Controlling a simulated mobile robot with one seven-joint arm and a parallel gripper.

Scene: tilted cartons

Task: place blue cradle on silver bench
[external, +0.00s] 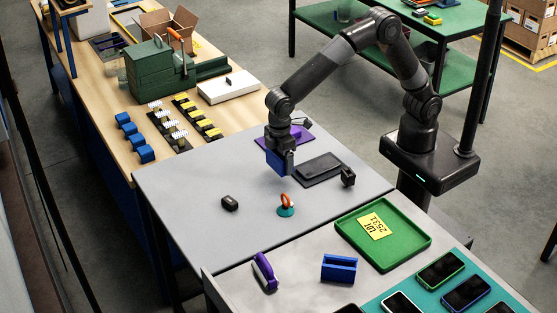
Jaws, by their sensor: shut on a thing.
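My gripper (284,168) points down over the grey, silver-looking bench (185,185) in the middle of the external view. It is shut on a blue block-like piece, which looks like a blue cradle (274,160). The gripper's fingers hide part of it. The piece appears to be held above the bench top, but I cannot tell the exact gap. A similar blue cradle (339,268) stands on the nearer grey bench (300,291). Several small blue pieces (136,139) stand in a row on the wooden bench (100,88) at left.
Around the gripper are a purple tray (270,138), a dark flat tray (320,169), a small black block (348,177), another black block (230,203) and an orange-and-teal item (286,208). A green tray (426,240) lies right. The silver bench's left part is clear.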

